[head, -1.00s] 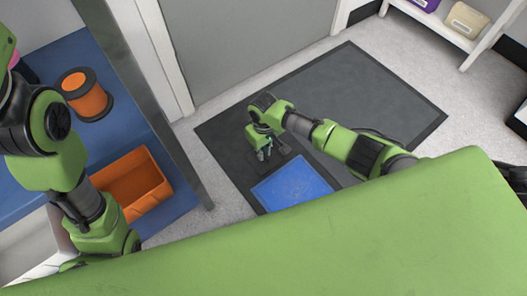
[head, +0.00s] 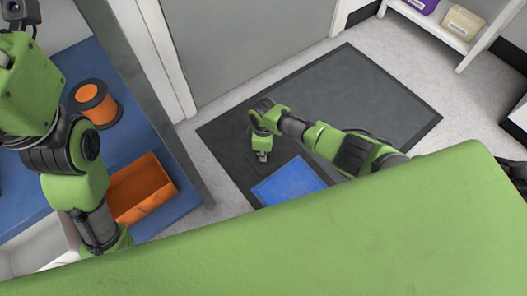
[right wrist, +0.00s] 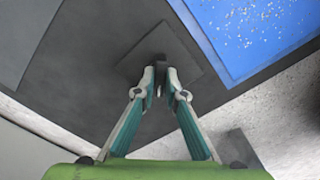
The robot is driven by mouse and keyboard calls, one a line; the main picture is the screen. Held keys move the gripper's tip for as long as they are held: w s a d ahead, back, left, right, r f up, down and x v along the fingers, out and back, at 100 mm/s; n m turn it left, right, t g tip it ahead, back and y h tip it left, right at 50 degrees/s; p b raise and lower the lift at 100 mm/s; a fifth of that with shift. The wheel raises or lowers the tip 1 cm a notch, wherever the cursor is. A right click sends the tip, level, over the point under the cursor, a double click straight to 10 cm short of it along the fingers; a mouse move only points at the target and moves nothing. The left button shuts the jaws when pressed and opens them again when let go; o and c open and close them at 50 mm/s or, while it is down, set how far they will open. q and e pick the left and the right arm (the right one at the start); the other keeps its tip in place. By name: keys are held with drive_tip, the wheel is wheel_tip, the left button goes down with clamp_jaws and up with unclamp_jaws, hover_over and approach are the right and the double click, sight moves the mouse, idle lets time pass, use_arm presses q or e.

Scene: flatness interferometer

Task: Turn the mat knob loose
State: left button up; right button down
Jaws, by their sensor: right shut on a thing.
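The mat knob (right wrist: 159,60) is a small dark piece on a dark square plate (right wrist: 185,60), seen in the right wrist view. My right gripper (right wrist: 160,82) is shut on the knob, with one fingertip on each side, and the fingers hide part of it. In the head view my right gripper (head: 263,156) points down at the dark floor mat (head: 385,95), beside the blue mat panel (head: 290,181). The blue panel also shows in the right wrist view (right wrist: 255,35), with pale specks on it. My left arm is at the left, but its gripper is out of view.
A blue bench top (head: 150,155) at the left holds an orange spool (head: 90,92) and an orange bin (head: 143,190). A grey door (head: 245,40) stands behind the mat. A white shelf (head: 450,35) with packages is at the upper right.

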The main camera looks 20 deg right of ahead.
drive_tip(key=n, duration=0.4)
drive_tip(key=shift+n, duration=2.2)
drive_tip(key=c, duration=2.1)
unclamp_jaws()
wheel_tip(320, 180, up, 12)
